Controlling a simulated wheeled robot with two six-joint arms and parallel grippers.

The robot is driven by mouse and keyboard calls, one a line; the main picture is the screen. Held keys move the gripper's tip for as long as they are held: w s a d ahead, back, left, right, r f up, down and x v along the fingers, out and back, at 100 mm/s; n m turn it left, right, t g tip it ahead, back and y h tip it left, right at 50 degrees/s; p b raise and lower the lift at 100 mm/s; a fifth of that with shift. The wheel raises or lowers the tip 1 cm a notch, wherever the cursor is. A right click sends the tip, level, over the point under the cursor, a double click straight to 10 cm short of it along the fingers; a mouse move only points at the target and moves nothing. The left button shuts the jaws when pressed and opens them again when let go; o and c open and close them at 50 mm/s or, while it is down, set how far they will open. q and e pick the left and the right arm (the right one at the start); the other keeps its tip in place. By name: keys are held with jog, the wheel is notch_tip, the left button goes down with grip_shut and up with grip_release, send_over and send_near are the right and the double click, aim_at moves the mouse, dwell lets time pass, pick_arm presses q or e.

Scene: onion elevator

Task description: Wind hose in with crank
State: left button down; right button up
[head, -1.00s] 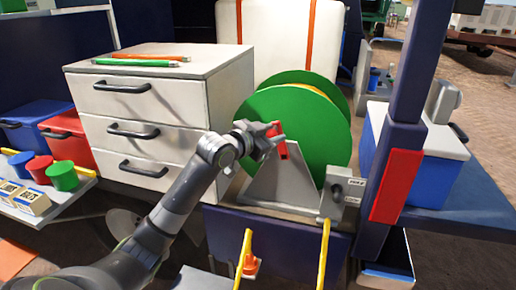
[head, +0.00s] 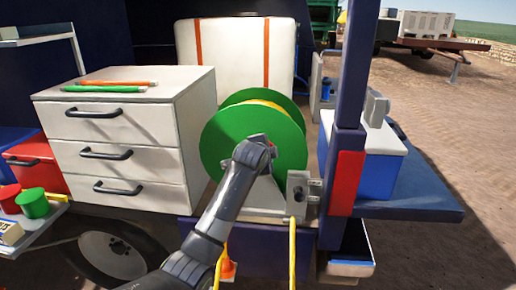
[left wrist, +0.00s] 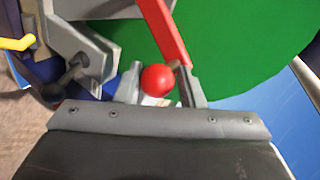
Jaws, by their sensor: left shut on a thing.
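A green reel (head: 289,140) with yellow hose (head: 265,103) showing between its flanges stands on a grey bracket (head: 264,196). My left gripper (head: 262,152) is in front of the reel's middle and hides most of the red crank. In the left wrist view the red crank arm (left wrist: 166,32) runs in from the top. Its round red knob (left wrist: 157,79) sits between the fingers of my left gripper (left wrist: 160,91), which is shut on it. The green reel face (left wrist: 236,45) is behind. Yellow hose (head: 292,250) hangs below the small grey fitting (head: 302,192). My right gripper is out of view.
A white drawer cabinet (head: 120,150) with pencils on top stands left of the reel. A dark blue post (head: 345,100) with a red panel (head: 345,183) and a blue-and-white cooler (head: 375,160) are at the right. A white tank (head: 235,55) is behind.

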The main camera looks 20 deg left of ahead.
pick_arm(q)
jog(key=shift+w+d+f+m+y+p, duration=0.1)
jog(key=shift+d+f+m+y+p, duration=0.25)
jog(key=shift+d+f+m, duration=0.3)
notch_tip(320, 180, down, 6)
jog(key=d+m+g+y, duration=0.1)
jog(key=d+m+y, duration=0.1)
jog(key=m+y, duration=0.2)
jog(key=shift+w+d+r, duration=0.25)
jog(key=shift+w, duration=0.1)
jog(key=c, duration=1.1)
grip_release()
jog(key=shift+a, duration=0.15)
jog(key=shift+r, duration=0.1)
